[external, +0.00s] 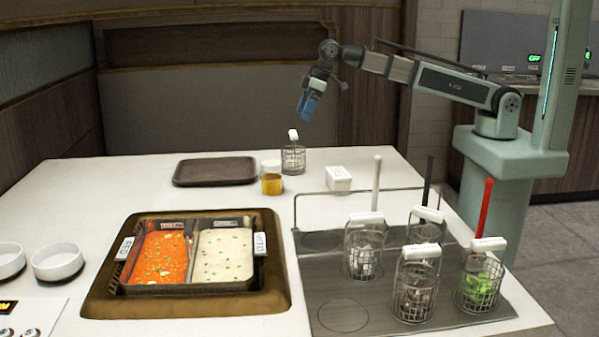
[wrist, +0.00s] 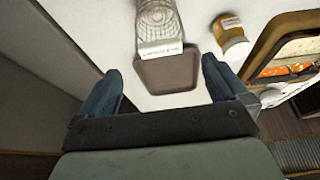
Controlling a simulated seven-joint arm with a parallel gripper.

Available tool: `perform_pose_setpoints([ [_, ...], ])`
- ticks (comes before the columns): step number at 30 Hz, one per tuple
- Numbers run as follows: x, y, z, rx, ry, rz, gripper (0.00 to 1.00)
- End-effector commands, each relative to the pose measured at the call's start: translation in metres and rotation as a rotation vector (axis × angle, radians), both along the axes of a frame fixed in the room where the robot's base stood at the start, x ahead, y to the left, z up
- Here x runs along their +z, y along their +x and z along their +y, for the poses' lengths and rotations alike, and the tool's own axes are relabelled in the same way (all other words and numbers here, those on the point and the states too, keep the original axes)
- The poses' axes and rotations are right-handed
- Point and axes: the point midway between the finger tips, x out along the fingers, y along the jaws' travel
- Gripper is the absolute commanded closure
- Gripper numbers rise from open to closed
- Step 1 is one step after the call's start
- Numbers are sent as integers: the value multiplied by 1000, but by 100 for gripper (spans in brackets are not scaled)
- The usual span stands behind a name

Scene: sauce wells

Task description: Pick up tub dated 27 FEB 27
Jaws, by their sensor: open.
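I cannot read a date on either, so I cannot tell which is dated 27 FEB 27. My gripper (external: 307,106) hangs in the air above and behind the counter's back part, clear of the tubs. Its blue fingers are spread and empty in the wrist view (wrist: 157,85).
A wire basket (external: 293,160) with a white tag stands beside the tubs. The empty dark tray (external: 215,171) lies left. A white box (external: 338,178) is to the right. Several tall-handled baskets stand on a grey mat (external: 335,290). The two-well sauce pan (external: 190,286) is in front.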

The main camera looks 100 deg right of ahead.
Motion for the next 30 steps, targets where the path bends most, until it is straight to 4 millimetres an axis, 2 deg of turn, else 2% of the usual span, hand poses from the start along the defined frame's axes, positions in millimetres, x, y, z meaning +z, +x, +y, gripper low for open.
perform_pose_setpoints([
  [8,0,0,0,0,0,0,0],
  [11,0,0,0,0,0,0,8],
  [19,0,0,4,6,0,0,8],
  [23,-1,0,29,42,0,1,8],
  [30,-5,-3,93,136,0,8,8],
])
